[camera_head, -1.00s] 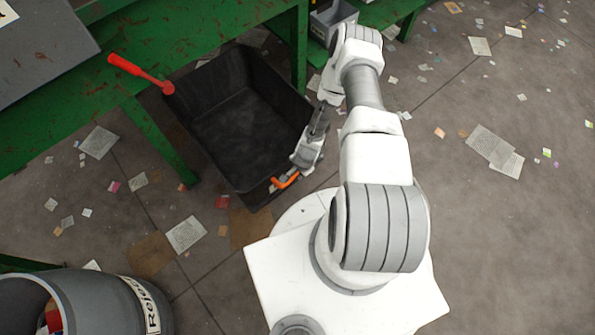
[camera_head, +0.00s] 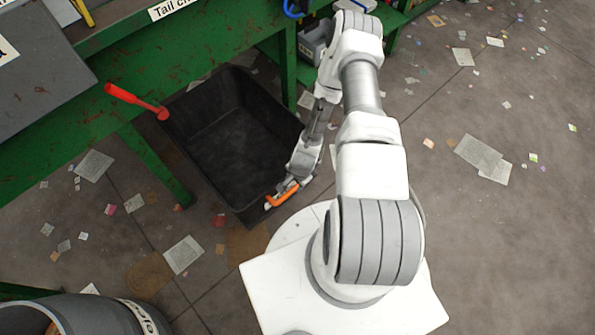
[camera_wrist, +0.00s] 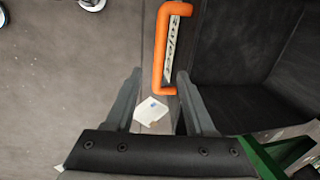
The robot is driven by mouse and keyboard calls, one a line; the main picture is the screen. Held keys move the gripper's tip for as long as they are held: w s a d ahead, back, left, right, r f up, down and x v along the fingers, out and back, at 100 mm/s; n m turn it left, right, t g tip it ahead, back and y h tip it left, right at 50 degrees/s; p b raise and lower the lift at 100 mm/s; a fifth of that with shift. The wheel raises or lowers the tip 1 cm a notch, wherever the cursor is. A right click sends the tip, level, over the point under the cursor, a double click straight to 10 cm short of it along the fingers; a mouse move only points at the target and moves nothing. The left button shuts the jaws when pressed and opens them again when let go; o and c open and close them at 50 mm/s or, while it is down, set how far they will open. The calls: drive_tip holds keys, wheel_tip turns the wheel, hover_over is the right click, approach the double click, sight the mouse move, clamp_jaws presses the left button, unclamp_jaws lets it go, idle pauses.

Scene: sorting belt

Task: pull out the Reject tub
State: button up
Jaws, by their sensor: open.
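The black tub (camera_head: 178,150) stands on the floor, partly beneath the green bench, and its inside looks empty. Its orange handle (camera_head: 284,197) is on the near end, beside my gripper (camera_head: 281,190). In the wrist view the orange handle (camera_wrist: 161,48) runs up and down past a white label reading "Reject" on the tub wall (camera_wrist: 228,45). My gripper (camera_wrist: 160,75) is open, and the handle's lower part shows between its fingertips. I cannot tell whether the fingers touch it.
A green bench (camera_head: 75,125) with a red lever (camera_head: 135,101) stands over the tub's far left side. A grey barrel (camera_head: 95,315) is at the lower left. A grey bin (camera_head: 313,45) sits behind my arm. Paper scraps litter the floor; the right side is open.

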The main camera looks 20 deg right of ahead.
wheel_tip(320, 180, up, 8)
drive_tip(key=s+p, duration=0.1)
drive_tip(key=shift+s+d+r+p, duration=0.25)
drive_tip(key=shift+p, duration=0.15)
drive_tip(key=w+r+n+t, duration=0.1)
drive_tip(key=w+r+n, duration=0.2)
drive_tip(key=r, duration=0.8)
drive_tip(key=w+r+n, duration=0.2)
drive_tip(key=w+r, duration=0.1)
drive_tip(key=r, duration=0.7)
drive_tip(key=w+r+n+t, duration=0.1)
drive_tip(key=w+r+n, duration=0.2)
drive_tip(key=r, duration=0.8)
drive_tip(key=s+a+r+n, duration=0.2)
drive_tip(key=s+r, duration=0.1)
drive_tip(key=r, duration=0.4)
drive_tip(key=s+a+r+n, duration=0.15)
drive_tip(key=s+r, duration=0.25)
drive_tip(key=r, duration=0.4)
drive_tip(key=s+a+r+n+t, duration=0.25)
drive_tip(key=s+r, duration=0.55)
drive_tip(key=s, duration=0.4)
wheel_tip(320, 180, up, 13)
drive_tip(key=p, duration=1.3)
drive_tip(key=shift+d+g+h, duration=0.3)
drive_tip(key=shift+d+g, duration=0.05)
drive_tip(key=shift+g, duration=0.1)
